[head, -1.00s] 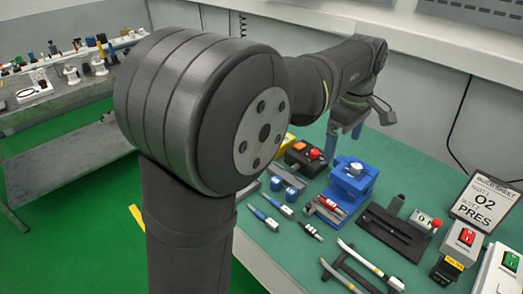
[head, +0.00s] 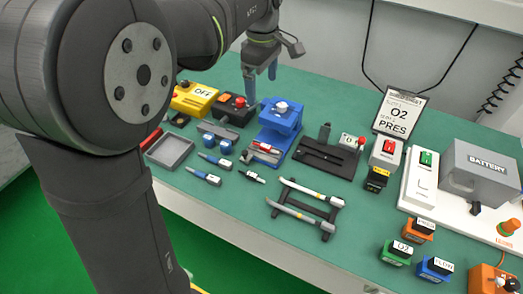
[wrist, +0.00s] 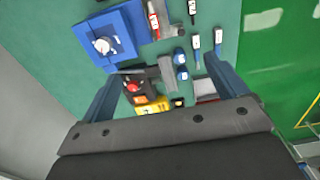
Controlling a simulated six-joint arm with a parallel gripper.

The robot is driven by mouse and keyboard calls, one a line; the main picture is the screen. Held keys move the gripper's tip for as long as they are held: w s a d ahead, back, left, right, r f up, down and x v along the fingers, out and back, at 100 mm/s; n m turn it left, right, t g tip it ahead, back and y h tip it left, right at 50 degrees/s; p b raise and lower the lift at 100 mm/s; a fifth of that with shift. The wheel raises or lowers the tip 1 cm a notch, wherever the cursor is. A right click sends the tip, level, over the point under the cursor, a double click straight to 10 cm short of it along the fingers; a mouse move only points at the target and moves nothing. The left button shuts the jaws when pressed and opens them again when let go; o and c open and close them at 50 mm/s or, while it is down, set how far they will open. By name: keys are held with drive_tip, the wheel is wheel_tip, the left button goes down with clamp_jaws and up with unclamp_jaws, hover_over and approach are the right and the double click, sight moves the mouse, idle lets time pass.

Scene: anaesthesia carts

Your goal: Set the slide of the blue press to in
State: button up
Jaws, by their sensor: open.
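The blue press (head: 278,128) stands at the back of the green bench, with a pale round knob (head: 281,106) on top. A grey slide-like part (head: 258,158) shows at its front, with a red-and-white item (head: 263,147) on or beside it. I cannot tell the slide's position. In the wrist view the press (wrist: 125,27) is at the upper left. My gripper (head: 261,88) is open and empty, its blue fingers pointing down behind and slightly left of the press, apparently above it. In the wrist view its fingers (wrist: 166,68) are spread wide.
A red-button box (head: 236,110) and a yellow OFF box (head: 193,98) stand left of the press. A black fixture (head: 328,156) is close on its right. Blue-capped pens (head: 203,175) and a rack with rods (head: 306,205) lie in front.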

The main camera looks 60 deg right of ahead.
drive_tip(key=shift+m, duration=0.9)
drive_tip(key=w+a+f, duration=0.1)
drive_tip(key=a+f, duration=0.1)
drive_tip(key=w+a+f, duration=0.2)
drive_tip(key=shift+w+a+f, duration=0.1)
drive_tip(key=shift+w+a, duration=0.1)
drive_tip(key=shift+a, duration=0.1)
drive_tip(key=c, duration=1)
approach(245, 152)
wheel_tip(245, 152, down, 8)
drive_tip(key=shift+a+f, duration=0.1)
clamp_jaws()
